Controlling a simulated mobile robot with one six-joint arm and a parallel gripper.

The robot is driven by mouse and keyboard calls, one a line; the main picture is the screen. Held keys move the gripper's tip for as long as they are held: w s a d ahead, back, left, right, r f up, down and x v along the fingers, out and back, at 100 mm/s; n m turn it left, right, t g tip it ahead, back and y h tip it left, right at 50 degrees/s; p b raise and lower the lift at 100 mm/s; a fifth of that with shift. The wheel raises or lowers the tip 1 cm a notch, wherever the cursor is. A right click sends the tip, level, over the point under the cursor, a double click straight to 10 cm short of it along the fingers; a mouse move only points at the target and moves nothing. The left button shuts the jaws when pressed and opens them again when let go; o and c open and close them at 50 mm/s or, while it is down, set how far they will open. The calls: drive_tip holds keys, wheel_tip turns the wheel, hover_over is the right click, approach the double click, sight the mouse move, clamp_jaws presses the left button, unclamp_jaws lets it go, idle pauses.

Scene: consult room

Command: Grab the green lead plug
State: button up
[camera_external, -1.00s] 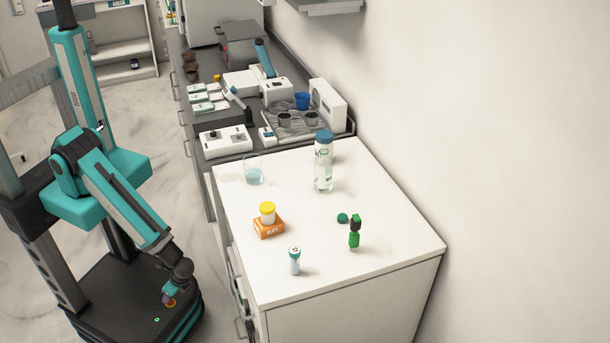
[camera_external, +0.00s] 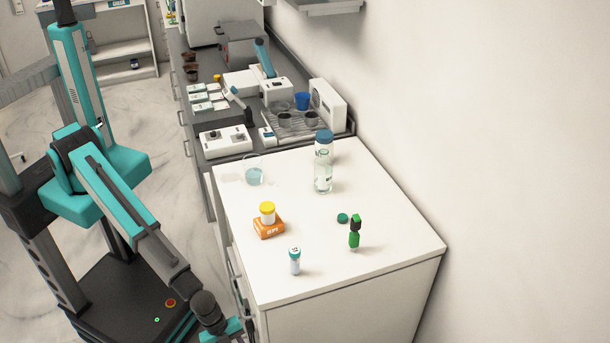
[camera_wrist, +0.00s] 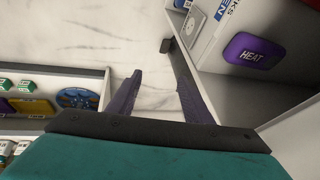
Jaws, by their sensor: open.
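The green lead plug (camera_external: 354,240) stands upright on the white countertop (camera_external: 390,265), right of centre in the external view. Its body is green, with a black part near the top. My gripper (camera_wrist: 152,78) shows two dark fingers spread apart with nothing between them in the wrist view. In the external view my wrist is low, left of the counter's front corner, and the fingers are mostly cut off by the bottom edge. The gripper is well away from the plug, and the wrist view does not show the plug.
A dark green round piece (camera_external: 342,217) lies just behind the plug. A capped vial (camera_external: 295,262), an orange box (camera_external: 268,229) bearing a yellow-lidded jar (camera_external: 267,212), a blue-capped bottle (camera_external: 323,175) and a glass (camera_external: 254,174) stand around. A wall borders the counter's right side.

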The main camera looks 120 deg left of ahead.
drive_tip(key=w+d+r+n+t+h+p, duration=0.2)
drive_tip(key=w+d+r+p, duration=0.4)
drive_tip(key=r, duration=0.7)
drive_tip(key=w+d+r+n+t+h+p, duration=0.1)
drive_tip(key=w+d+r+n+t+p, duration=0.15)
drive_tip(key=w+d+r, duration=0.75)
drive_tip(key=w+r+n+t+h+p, duration=0.15)
drive_tip(key=w+r+p, duration=0.3)
drive_tip(key=r, duration=1.15)
wheel_tip(320, 180, up, 8)
drive_tip(key=n+t+h+b, duration=0.1)
drive_tip(key=h+b, duration=0.3)
drive_tip(key=b, duration=0.8)
hover_over(355, 234)
drive_tip(key=s+a, duration=0.4)
drive_tip(key=s, duration=0.9)
drive_tip(key=w+d+f+m+t+y, duration=0.1)
drive_tip(key=w+t, duration=0.1)
drive_tip(key=w, duration=0.2)
drive_tip(key=w+d+f+m+t+y+b, duration=0.1)
drive_tip(key=w+f+m+t, duration=0.1)
drive_tip(key=w, duration=0.3)
drive_tip(key=shift+w+f+m+t, duration=0.2)
drive_tip(key=shift+m+t, duration=0.1)
drive_tip(key=shift+t, duration=0.1)
